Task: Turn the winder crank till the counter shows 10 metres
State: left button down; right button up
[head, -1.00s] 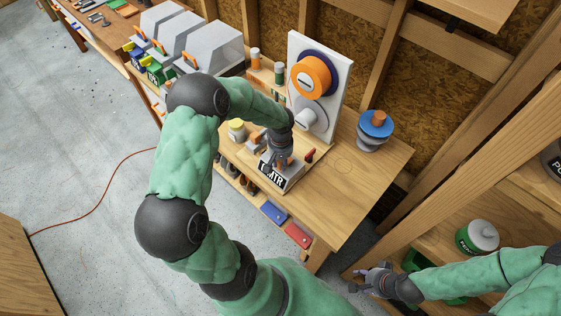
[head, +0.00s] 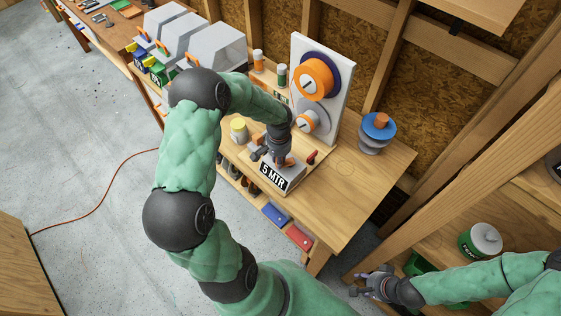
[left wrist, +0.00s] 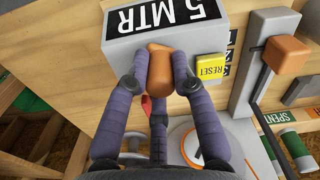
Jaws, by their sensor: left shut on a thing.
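The counter box (head: 280,175) stands on the wooden bench, and its black display reads 5 MTR. The display also shows, upside down, in the left wrist view (left wrist: 165,17), beside a yellow RESET button (left wrist: 211,68). My left gripper (left wrist: 155,75) is shut on an orange crank knob (left wrist: 158,70) close to the box; the fingers hide part of the knob, and the crank arm is not clear. In the head view my left gripper (head: 281,155) hides the knob. The lower winder reel (head: 310,121) carries orange material below the larger orange spool (head: 313,78). My right gripper (head: 368,283) is open and empty, away from the winder.
A white upright board (head: 338,105) holds both reels. A small red-knobbed lever (head: 312,156) stands right of the counter box. A yellow-lidded jar (head: 238,128) stands left. The bench's right front (head: 335,205) is clear.

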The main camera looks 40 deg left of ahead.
pick_arm(q)
jog(key=m, duration=0.1)
jog(key=w+a+m, duration=0.1)
jog(key=m, duration=0.1)
jog(key=shift+a+m, duration=0.1)
jog(key=shift+m, duration=0.2)
jog(key=m, duration=0.1)
jog(key=w+m, duration=0.1)
jog(key=shift+a+m+p, duration=0.25)
jog(key=shift+m+p, duration=0.1)
jog(key=shift+m, duration=0.05)
jog(key=shift+w+a+m+p, duration=0.1)
jog(key=shift+w+m+p, duration=0.3)
jog(key=shift+m, duration=1)
jog(key=shift+w+a+m+p, duration=0.1)
jog(key=shift+w+m, duration=0.55)
jog(key=shift+m, duration=0.75)
jog(key=c, duration=1)
grip_release()
jog(key=shift+c, duration=0.2)
notch_tip(320, 180, up, 12)
